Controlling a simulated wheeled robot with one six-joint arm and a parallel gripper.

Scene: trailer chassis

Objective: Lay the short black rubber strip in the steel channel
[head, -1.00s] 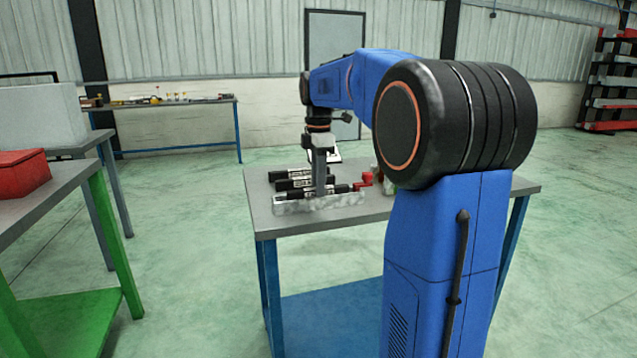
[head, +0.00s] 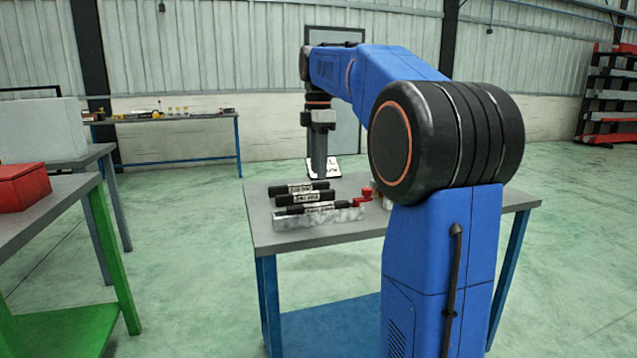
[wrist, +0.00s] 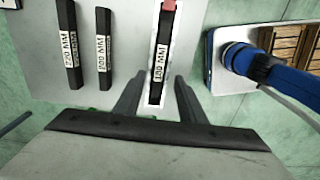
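The steel channel (head: 330,216) lies along the near side of the table. A black strip (head: 312,207) labelled 180 MM lies lengthwise in it; in the wrist view this strip (wrist: 161,60) sits between the channel's pale edges (wrist: 148,70). Two other black strips lie side by side beyond it: one labelled 220 MM (wrist: 69,45) and a middle one (wrist: 103,50) whose label is hard to read. My gripper (head: 319,172) is raised above the table. In the wrist view my gripper (wrist: 158,80) is open and empty, its fingers apart above the channel's end.
Red pieces (head: 364,194) stand at the right end of the channel. The table (head: 290,238) is bare at its near edge.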

